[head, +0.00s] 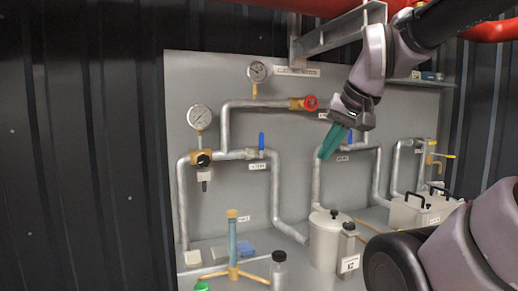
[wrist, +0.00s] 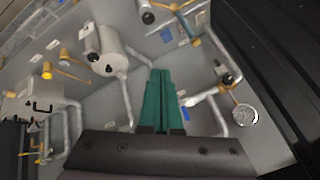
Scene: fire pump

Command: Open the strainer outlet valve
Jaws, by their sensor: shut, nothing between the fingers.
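Two valves with blue levers sit on the grey panel in the head view. The left blue lever (head: 262,140) points up across a horizontal pipe, with a small label (head: 257,167) below it. The right blue lever (head: 349,137) also points up, just right of my gripper and partly beside it. The labels are too small to read, so I cannot tell which valve is the strainer outlet. My gripper (head: 325,154) has green fingers, shut and empty, in front of the panel between the two levers. The fingers (wrist: 161,75) also show in the wrist view, pointing at the panel.
A red handwheel (head: 310,103) sits on the upper pipe. Gauges (head: 200,117) stand at left and top. Below are a white canister (head: 325,240), a grey bottle (head: 279,270) and a teal column (head: 232,243). A white box (head: 418,211) with black handles stands right.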

